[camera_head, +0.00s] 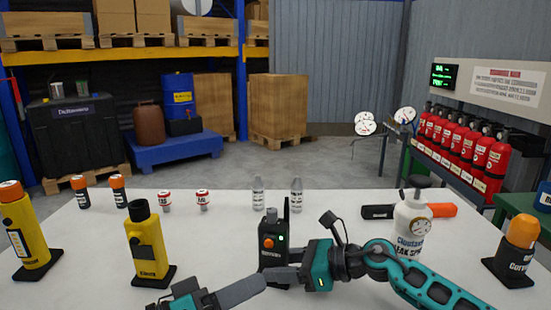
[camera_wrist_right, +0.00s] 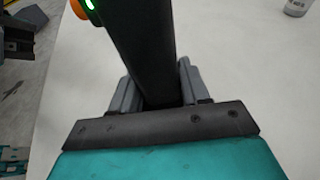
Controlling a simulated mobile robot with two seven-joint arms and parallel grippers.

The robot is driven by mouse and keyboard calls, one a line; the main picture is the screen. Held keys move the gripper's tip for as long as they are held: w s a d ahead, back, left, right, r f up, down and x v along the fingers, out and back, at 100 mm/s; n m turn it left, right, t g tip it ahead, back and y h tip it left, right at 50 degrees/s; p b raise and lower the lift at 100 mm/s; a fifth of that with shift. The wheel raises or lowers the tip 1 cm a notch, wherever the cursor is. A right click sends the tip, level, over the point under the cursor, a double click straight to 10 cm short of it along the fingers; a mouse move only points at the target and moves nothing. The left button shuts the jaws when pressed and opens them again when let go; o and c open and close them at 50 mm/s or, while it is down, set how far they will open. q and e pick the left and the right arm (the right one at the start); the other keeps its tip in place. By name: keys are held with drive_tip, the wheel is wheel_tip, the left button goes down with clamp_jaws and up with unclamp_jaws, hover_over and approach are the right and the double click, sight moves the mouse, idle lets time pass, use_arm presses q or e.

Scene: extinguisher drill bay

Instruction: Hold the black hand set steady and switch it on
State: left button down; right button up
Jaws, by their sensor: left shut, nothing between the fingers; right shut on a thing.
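The black hand set (camera_head: 271,240) stands upright near the front middle of the white table, with an antenna on top. It has an orange knob (camera_head: 268,243) on its face and a small green light beside it. My right gripper (camera_head: 284,272) comes from the right and is shut on its lower part. In the right wrist view the hand set (camera_wrist_right: 145,45) runs between the fingers (camera_wrist_right: 155,88), and the green light glows beside the orange knob (camera_wrist_right: 78,9). My left gripper (camera_head: 245,289) is shut and empty, at the lower left in front of the hand set, below the knob.
A yellow device (camera_head: 146,245) stands left of the hand set, another yellow one (camera_head: 24,232) farther left. A white spray bottle (camera_head: 411,228), a black-and-orange torch (camera_head: 435,211) and an orange-topped device (camera_head: 515,252) are right. Small bottles and cans stand behind. Table between is clear.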

drive_tip(key=o, duration=1)
drive_tip(key=shift+o, duration=0.2)
